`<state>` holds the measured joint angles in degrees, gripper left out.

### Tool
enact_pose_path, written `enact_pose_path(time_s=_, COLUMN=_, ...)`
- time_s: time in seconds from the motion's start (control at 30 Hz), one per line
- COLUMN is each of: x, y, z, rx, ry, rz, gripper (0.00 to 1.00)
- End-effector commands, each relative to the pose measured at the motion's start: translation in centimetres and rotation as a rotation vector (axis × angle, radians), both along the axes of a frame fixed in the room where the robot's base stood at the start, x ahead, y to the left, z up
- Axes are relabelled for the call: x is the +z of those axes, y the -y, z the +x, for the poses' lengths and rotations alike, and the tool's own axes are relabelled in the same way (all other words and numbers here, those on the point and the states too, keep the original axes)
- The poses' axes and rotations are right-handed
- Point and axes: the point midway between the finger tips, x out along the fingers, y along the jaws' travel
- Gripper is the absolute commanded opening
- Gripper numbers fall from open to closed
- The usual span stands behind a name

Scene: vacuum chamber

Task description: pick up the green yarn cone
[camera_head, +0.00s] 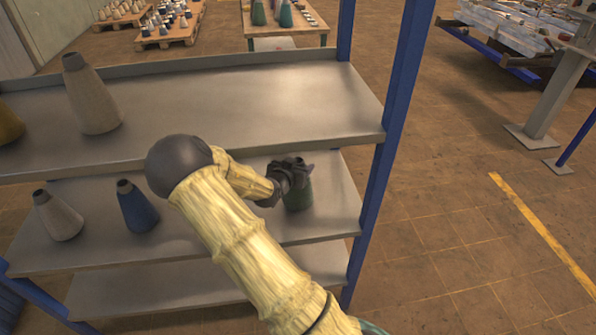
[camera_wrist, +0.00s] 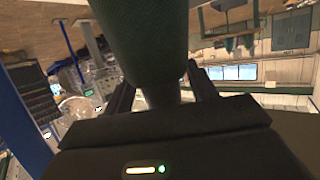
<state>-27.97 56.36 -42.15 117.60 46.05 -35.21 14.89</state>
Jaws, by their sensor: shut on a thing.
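The green yarn cone (camera_head: 299,194) is at the right part of the middle shelf in the head view, its upper end partly hidden by my gripper (camera_head: 291,172). My gripper is shut on the cone near its top. In the wrist view the dark green cone (camera_wrist: 147,40) fills the upper middle, between the two dark fingers of my gripper (camera_wrist: 158,97). The cone looks upright in the head view. I cannot tell whether its base touches the shelf.
A blue cone (camera_head: 137,207) and a beige cone (camera_head: 58,216) stand left on the middle shelf (camera_head: 95,255). A grey cone (camera_head: 91,97) stands on the top shelf (camera_head: 230,105), above the gripper's level. A blue post (camera_head: 385,150) rises close right of the green cone.

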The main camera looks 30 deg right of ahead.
Motion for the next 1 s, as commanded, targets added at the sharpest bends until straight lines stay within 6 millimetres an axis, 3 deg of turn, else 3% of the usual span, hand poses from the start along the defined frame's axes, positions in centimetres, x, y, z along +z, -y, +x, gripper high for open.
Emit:
enact_pose_path(time_s=0.33, x=2.7, y=0.0, z=0.0, rx=0.001, ry=0.002, rz=-0.001, gripper=0.04)
enact_pose_path(time_s=0.57, x=2.5, y=-1.5, z=-1.2, rx=0.002, ry=0.0, rz=-0.001, gripper=0.04)
enact_pose_path(time_s=0.77, x=2.5, y=-3.5, z=-2.9, rx=0.002, ry=0.0, rz=-0.001, gripper=0.04)
enact_pose_path(time_s=1.0, x=2.6, y=-7.8, z=-6.4, rx=0.006, ry=-0.001, rz=0.0, gripper=0.04)
